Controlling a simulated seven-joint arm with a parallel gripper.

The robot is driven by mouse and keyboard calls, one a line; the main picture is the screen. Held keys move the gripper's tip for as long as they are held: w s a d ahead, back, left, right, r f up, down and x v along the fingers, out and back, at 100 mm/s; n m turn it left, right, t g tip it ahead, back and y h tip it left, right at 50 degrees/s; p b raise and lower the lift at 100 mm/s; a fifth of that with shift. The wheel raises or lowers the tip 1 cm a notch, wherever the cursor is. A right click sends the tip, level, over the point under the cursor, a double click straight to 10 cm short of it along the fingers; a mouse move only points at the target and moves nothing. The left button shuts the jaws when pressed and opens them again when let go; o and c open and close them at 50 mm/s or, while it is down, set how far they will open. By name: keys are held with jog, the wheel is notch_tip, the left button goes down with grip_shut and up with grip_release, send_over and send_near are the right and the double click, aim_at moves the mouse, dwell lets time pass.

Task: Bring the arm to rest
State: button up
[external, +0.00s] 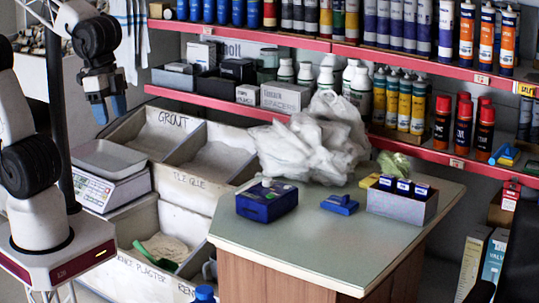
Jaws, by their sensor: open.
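My gripper (108,107) hangs at the upper left with its blue fingertips pointing down. It is open, and I see nothing held between the fingers. It is in front of the bins and above the weighing scale, well left of the counter (290,250). My arm rises from its base at the left edge and bends over at the top.
On the counter are a blue box (267,202), a small blue item (339,205), a grey box with blue-topped items (402,203) and white plastic bags (312,140). A scale (110,172) stands by labelled bins (165,120). Red-edged shelves (400,145) line the back.

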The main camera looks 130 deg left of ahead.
jog(key=s+d+m, duration=0.1)
jog(key=s+d, duration=0.3)
jog(key=s, duration=0.1)
jog(key=shift+s+d+r+m, duration=0.2)
jog(key=shift+s+d+m, duration=0.05)
jog(key=shift+s+m, duration=0.1)
dwell(1.8)
